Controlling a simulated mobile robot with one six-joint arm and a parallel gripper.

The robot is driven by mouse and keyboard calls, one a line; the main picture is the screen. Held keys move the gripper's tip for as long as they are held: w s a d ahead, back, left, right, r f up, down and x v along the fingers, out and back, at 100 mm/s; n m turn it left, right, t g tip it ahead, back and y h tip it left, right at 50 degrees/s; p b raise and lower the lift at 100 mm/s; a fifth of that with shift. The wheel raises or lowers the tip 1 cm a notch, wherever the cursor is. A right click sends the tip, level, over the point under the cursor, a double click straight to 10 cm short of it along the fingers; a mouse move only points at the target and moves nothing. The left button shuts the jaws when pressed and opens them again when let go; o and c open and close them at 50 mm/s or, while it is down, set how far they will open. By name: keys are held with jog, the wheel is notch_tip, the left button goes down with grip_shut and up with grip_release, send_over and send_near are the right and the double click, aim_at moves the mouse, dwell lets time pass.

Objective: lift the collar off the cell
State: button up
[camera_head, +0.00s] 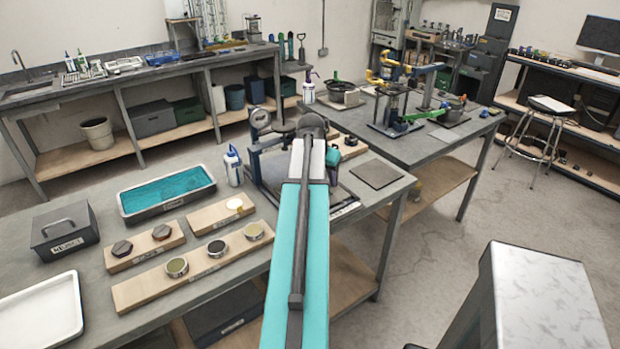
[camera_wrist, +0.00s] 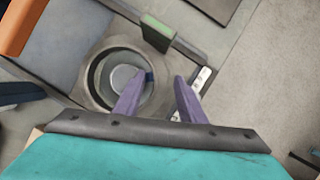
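In the wrist view my gripper (camera_wrist: 159,75) shows two purple fingers, apart, with nothing seen held between them. Below them is a round grey ring (camera_wrist: 95,76), which looks like the collar, with a pale round top (camera_wrist: 122,77) inside it, perhaps the cell. The left fingertip overlaps the ring's right part; the right fingertip lies outside it. I cannot tell the height gap or whether they touch. A green-ended grey bar (camera_wrist: 157,33) lies beside the ring. In the head view my turquoise arm hides the gripper and ring; a blue-framed stand (camera_head: 254,160) shows beside it.
A white bottle (camera_head: 233,166) and a teal-lined tray (camera_head: 165,190) stand left of the stand. Wooden boards with round pieces (camera_head: 205,263) lie nearer. A dark flat plate (camera_head: 377,173) lies to the right. A second bench (camera_head: 430,147) with equipment stands behind.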

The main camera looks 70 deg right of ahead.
jog(key=shift+c, duration=0.5)
grip_shut()
jog(key=shift+r, duration=0.15)
jog(key=shift+r+b, duration=0.65)
jog(key=shift+r, duration=0.9)
jog(key=s+a+r+b, duration=0.1)
jog(key=s+a+b, duration=0.2)
jog(key=s+a, duration=0.6)
jog(key=s, duration=0.3)
jog(key=shift+s+a+r, duration=0.3)
jog(key=shift+s+a, duration=0.05)
jog(key=shift+r, duration=0.15)
jog(key=shift+r+p, duration=2.15)
jog(key=shift+p, duration=0.05)
